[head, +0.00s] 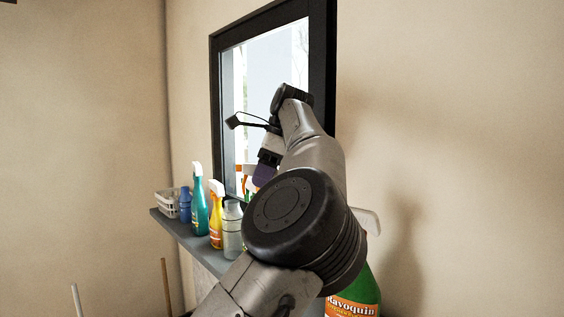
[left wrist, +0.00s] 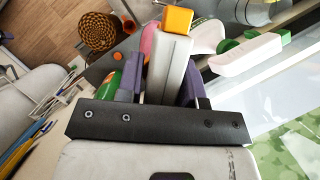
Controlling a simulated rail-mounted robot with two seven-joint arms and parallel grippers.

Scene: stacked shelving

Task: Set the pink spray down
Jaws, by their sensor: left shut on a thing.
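My left gripper (head: 265,170) shows in the head view in front of the window, above the shelf, partly hidden by my own arm. In the left wrist view its purple fingers (left wrist: 162,78) are shut on the pink spray, around its white trigger head (left wrist: 172,62) with an orange nozzle. A little of the pink spray's pink body (left wrist: 148,38) shows beside the head; the rest is hidden. In the head view the pink spray is mostly hidden behind my arm and gripper. I cannot tell whether its base touches the shelf. My right gripper is in neither view.
The grey shelf (head: 190,237) holds a white basket (head: 166,203), a blue bottle (head: 185,206), a teal spray (head: 200,212), a yellow spray (head: 216,224) and a pale bottle (head: 232,232). A green bottle (head: 365,287) stands nearer, at right. A dark-framed window (head: 323,60) is behind.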

